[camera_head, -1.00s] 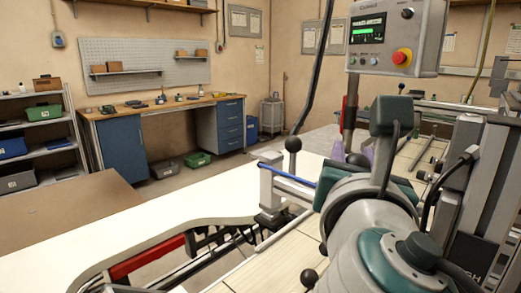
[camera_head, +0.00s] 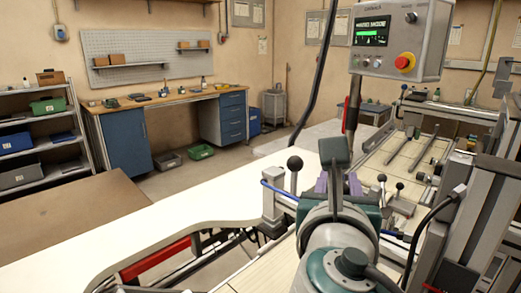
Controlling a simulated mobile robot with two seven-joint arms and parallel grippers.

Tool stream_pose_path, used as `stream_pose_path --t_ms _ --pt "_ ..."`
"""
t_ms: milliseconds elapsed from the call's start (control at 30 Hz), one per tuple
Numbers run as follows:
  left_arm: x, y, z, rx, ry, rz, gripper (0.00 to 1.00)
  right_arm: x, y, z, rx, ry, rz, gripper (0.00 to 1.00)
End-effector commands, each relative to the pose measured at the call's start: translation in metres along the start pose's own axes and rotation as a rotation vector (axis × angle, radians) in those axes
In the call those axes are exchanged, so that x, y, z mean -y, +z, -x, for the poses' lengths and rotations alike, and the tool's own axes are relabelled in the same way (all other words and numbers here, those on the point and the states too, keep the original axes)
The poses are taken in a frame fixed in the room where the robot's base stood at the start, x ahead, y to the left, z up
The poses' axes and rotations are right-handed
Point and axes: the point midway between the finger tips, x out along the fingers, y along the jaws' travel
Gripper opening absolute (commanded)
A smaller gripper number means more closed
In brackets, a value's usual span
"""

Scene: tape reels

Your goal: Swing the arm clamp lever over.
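A lever with a black ball knob (camera_head: 294,163) stands nearly upright on a grey bracket (camera_head: 272,205) at the bench's edge. I cannot tell for certain whether it is the arm clamp lever. My teal and grey arm comes in from the bottom right, just right of this lever. My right gripper (camera_head: 338,185) is mostly hidden behind its own wrist; purple pieces show on both sides there. I cannot see what it touches or how far its fingers are apart. My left gripper is not in view. Smaller black-knobbed levers (camera_head: 382,178) stand to the right, beyond the arm.
A control box (camera_head: 398,40) with a lit screen and red button stands above the machine. A dark hose (camera_head: 320,75) hangs behind the bracket. A black cable (camera_head: 425,225) curves right of my arm. The cream worktop (camera_head: 160,225) at left is clear.

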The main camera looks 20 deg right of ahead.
Motion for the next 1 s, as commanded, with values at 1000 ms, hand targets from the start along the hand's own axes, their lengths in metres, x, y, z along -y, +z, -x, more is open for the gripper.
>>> stream_pose_path --t_ms 1000 --pt "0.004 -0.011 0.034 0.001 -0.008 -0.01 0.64 -0.022 -0.02 -0.014 -0.114 -0.017 0.217 0.0"
